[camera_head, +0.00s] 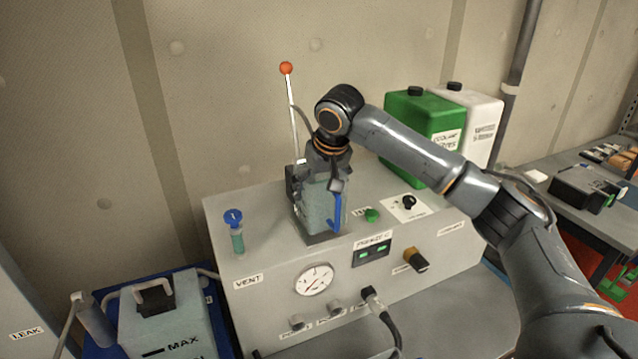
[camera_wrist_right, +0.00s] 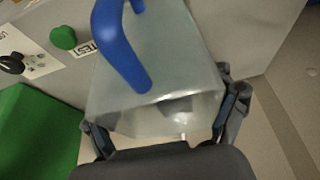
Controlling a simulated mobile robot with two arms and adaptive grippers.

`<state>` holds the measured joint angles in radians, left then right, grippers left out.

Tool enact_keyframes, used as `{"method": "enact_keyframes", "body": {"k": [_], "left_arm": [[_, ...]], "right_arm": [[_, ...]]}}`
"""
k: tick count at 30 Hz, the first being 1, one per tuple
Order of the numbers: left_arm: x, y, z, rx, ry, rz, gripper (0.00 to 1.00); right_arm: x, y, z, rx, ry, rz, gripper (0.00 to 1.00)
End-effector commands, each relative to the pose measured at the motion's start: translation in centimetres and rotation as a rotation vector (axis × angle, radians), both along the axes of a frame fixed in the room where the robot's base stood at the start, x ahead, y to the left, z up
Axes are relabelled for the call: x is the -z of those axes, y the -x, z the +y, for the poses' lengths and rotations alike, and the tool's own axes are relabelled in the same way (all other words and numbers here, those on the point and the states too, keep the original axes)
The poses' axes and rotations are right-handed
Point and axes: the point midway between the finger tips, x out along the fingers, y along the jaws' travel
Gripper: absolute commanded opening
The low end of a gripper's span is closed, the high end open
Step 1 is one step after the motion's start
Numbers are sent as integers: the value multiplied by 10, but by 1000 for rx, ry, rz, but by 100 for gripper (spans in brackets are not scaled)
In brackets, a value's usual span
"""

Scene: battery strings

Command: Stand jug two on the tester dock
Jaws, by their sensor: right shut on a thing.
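A translucent grey-green jug (camera_head: 318,203) with a blue handle stands upright at the dark dock (camera_head: 322,238) on top of the grey tester (camera_head: 262,272). I cannot read a number on this jug. My right gripper (camera_head: 326,172) comes down from above and is shut on the jug's upper part. In the right wrist view the two fingers of the gripper (camera_wrist_right: 165,125) are on either side of the jug (camera_wrist_right: 180,65), with the blue handle (camera_wrist_right: 120,50) facing away from the palm. The jug's base looks level with the dock; I cannot tell whether it fully rests there. My left gripper is not in view.
Behind the tester stand a green jerrycan (camera_head: 420,132) and a white one (camera_head: 474,120). A lever with a red knob (camera_head: 286,69) rises behind the jug. A blue-capped vent (camera_head: 235,228) is left. A jug marked MAX (camera_head: 165,315) sits in a blue tray lower left.

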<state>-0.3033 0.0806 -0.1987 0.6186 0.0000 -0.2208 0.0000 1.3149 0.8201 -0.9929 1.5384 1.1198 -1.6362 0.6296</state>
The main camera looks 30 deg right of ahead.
Motion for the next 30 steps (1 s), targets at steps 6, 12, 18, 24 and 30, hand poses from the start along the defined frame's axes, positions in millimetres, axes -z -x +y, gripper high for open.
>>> {"method": "enact_keyframes", "body": {"k": [6, 12, 18, 24, 30], "left_arm": [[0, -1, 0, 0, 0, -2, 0], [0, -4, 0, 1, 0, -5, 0], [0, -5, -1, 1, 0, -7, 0], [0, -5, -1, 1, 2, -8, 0], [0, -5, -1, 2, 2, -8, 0]], "right_arm": [[1, 0, 0, -1, -2, -3, 22], [6, 0, 0, -1, -2, -5, 22], [11, 0, 0, 0, -1, -4, 22], [13, 0, 0, 0, 0, 1, 100], [13, 0, 0, 0, 0, 1, 100]]}}
